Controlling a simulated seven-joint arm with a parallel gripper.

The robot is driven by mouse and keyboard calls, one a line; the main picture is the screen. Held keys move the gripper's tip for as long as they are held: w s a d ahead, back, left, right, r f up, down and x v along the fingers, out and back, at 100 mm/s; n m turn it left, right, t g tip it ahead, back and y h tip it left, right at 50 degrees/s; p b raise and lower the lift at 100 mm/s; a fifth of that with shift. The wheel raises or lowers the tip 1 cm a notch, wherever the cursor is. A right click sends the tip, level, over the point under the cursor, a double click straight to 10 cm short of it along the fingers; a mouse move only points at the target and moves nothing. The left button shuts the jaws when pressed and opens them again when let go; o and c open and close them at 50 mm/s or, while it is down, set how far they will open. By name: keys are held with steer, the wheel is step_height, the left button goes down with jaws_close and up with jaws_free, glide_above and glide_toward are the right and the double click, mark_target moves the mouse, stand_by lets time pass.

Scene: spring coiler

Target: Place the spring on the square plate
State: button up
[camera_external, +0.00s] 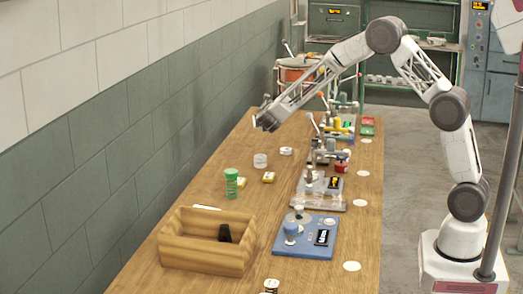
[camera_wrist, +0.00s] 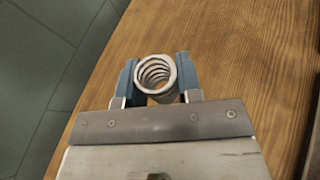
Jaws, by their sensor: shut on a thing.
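In the wrist view the spring (camera_wrist: 156,71) is a pale metal coil seen end-on. My gripper (camera_wrist: 156,78) is shut on it, with one blue fingertip at each side. In the external view my gripper (camera_external: 266,121) is raised above the far left part of the wooden table; the spring is too small there to make out clearly. A blue, roughly square plate (camera_external: 285,248) lies near the front of the table, bearing small fittings. A greyish plate (camera_external: 318,202) with a device on it lies behind it. I cannot tell which one is the square plate.
A wooden box (camera_external: 200,260) with a dark item inside stands left of the blue plate. A green cylinder (camera_external: 232,184) stands behind the box. Lever devices (camera_external: 328,150) line the table's right side. A wall (camera_external: 110,150) runs along the left. Bare wood (camera_wrist: 240,60) lies below my gripper.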

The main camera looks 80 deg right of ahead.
steer(key=shift+r, duration=0.1)
steer(key=r, duration=0.5)
steer(key=shift+a, duration=0.3)
steer(key=a+n+t+y, duration=0.3)
steer(key=a+n+t, duration=0.15)
steer(key=a, duration=3.05)
steer(key=s+a+n+t+y, duration=0.15)
steer(key=s+a, duration=0.35)
steer(key=a, duration=0.8)
steer(key=s+a+n+t+y, duration=0.1)
steer(key=s+a+n+y, duration=0.25)
steer(key=a, duration=0.95)
step_height(320, 180, down, 8)
steer(key=shift+s+a+m, duration=0.35)
steer(key=shift+s+a, duration=0.05)
steer(key=shift+s, duration=0.05)
steer(key=shift+w, duration=0.15)
steer(key=w+a, duration=0.1)
steer(key=w, duration=0.4)
steer(key=w+a+f, duration=0.1)
steer(key=w, duration=0.4)
steer(key=w+a, duration=0.1)
steer(key=w, duration=0.4)
steer(key=shift+w+a+f, duration=0.1)
steer(key=shift+a+f, duration=0.2)
steer(key=shift+a, duration=0.05)
